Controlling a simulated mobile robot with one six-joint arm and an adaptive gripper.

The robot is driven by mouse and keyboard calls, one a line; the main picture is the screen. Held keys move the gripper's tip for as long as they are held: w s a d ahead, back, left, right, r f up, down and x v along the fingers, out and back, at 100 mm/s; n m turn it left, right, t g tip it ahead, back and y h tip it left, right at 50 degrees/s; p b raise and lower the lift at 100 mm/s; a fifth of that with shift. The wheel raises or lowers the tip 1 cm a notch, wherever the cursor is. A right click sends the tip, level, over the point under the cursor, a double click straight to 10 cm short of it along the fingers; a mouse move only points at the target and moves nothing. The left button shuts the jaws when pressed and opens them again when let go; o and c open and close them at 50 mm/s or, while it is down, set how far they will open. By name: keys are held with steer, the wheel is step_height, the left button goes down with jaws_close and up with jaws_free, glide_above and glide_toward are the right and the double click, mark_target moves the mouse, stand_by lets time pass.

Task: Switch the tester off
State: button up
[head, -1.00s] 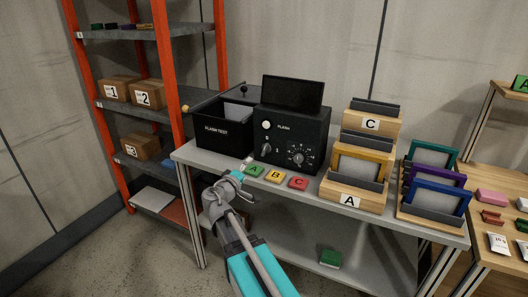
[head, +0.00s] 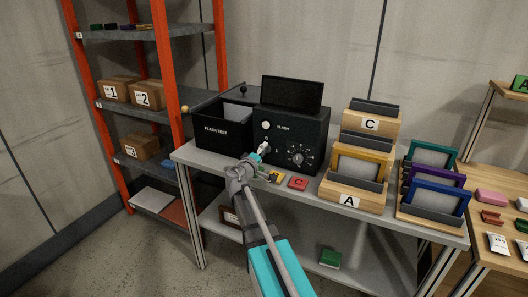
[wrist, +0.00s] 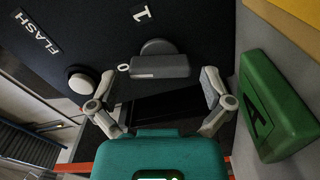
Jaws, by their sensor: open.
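The tester (head: 311,128) is a black box on the grey table, with a dark screen (head: 291,93) on top. Its front has a round white FLASH button (wrist: 82,80), a numbered dial (head: 297,158) and a rotary switch (wrist: 160,65) marked 0 and 1. The switch's bar lies crosswise in the wrist view, one end beside the 0; I cannot tell which end is its pointer. My gripper (wrist: 155,95) is open and empty, its fingers either side of the switch's line and short of it. In the head view, my gripper (head: 262,150) covers the switch.
A green A block (wrist: 280,105) lies close beside my right finger in the wrist view. Yellow B (head: 277,176) and red C (head: 297,183) blocks lie before the tester. A black bin (head: 224,128) stands left, wooden holders (head: 350,195) right.

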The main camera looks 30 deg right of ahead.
steer(key=shift+x, duration=0.9)
steer(key=c, duration=1)
steer(key=shift+o, duration=0.2)
steer(key=shift+n, duration=1.8)
